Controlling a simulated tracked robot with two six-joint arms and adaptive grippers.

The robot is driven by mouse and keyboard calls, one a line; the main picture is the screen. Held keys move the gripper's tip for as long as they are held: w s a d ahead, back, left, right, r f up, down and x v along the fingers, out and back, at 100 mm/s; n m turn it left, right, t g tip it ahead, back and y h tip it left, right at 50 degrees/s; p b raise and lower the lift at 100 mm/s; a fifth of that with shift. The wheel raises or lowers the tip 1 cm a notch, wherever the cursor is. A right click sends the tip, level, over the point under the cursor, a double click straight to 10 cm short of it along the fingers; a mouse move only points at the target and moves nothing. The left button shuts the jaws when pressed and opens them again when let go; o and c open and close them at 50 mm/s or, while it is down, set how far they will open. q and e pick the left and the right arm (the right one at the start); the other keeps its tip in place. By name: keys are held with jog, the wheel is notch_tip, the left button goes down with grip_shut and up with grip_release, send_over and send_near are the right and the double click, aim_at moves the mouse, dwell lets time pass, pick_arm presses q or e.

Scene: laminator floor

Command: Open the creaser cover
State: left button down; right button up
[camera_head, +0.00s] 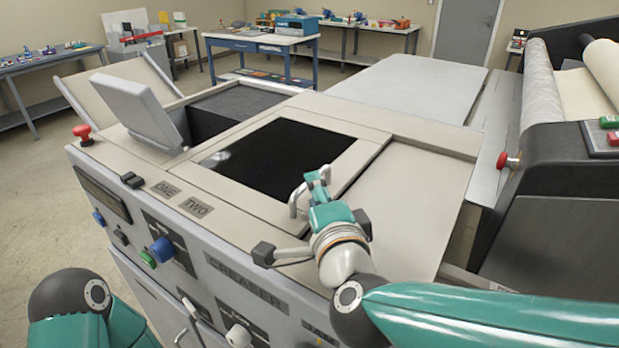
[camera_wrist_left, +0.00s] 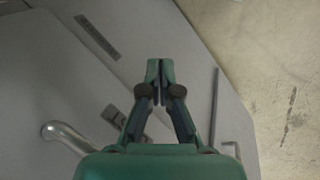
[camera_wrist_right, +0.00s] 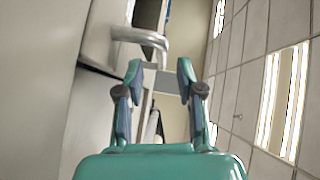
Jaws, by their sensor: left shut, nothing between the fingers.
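The creaser cover (camera_head: 268,157) is a beige-framed panel with a dark window, lying shut and flush on top of the machine labelled CREASER. A pale bar handle (camera_head: 294,203) stands near its front right corner; it also shows in the right wrist view (camera_wrist_right: 140,38). My right gripper (camera_head: 318,178) is just beside the handle. In the right wrist view my right gripper (camera_wrist_right: 160,70) has its fingers apart, nothing between them, and the handle lies ahead and slightly left. My left gripper (camera_wrist_left: 160,68) is shut and empty in front of a grey panel; the head view shows only its arm.
A grey raised screen (camera_head: 138,110) and a red stop button (camera_head: 82,134) stand at the left of the machine. Knobs (camera_head: 162,250) and buttons line the front. A roller unit (camera_head: 560,110) stands at the right. Workbenches (camera_head: 262,45) are at the back.

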jog(key=shift+p+x, duration=0.3)
jog(key=shift+x, duration=2.05)
grip_shut()
